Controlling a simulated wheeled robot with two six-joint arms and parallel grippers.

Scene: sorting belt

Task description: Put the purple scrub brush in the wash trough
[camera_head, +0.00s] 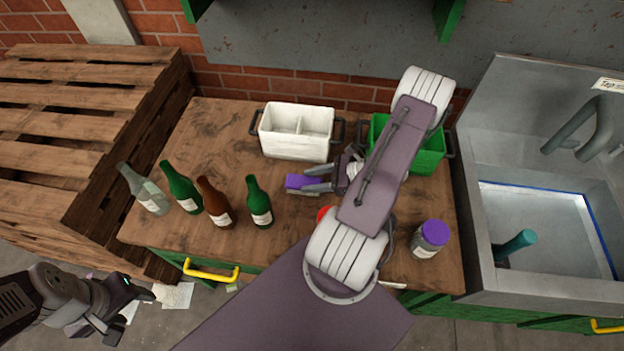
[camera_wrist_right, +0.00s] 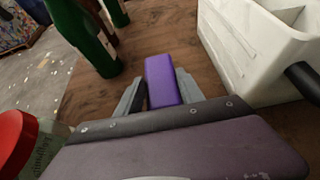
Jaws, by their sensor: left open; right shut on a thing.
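The purple scrub brush (camera_head: 297,182) shows as a purple block over the middle of the wooden bench. My right gripper (camera_head: 318,181) is shut on it, and its fingers point left. In the right wrist view the brush (camera_wrist_right: 162,80) sits between the two fingers; its far end sticks out past them. I cannot tell whether it touches the bench. The wash trough (camera_head: 482,262) is the metal basin at the far right, well away from the brush. My left gripper (camera_head: 145,288) is open and empty at the lower left, off the bench's front edge.
Several bottles (camera_head: 218,203) stand left of the brush. A white two-part bin (camera_head: 296,147) and a green bin (camera_head: 428,160) stand behind. A purple-lidded jar (camera_head: 430,238) stands near the trough. A teal cylinder (camera_head: 516,243) is in the trough; a grey tap (camera_head: 585,128) overhangs it.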

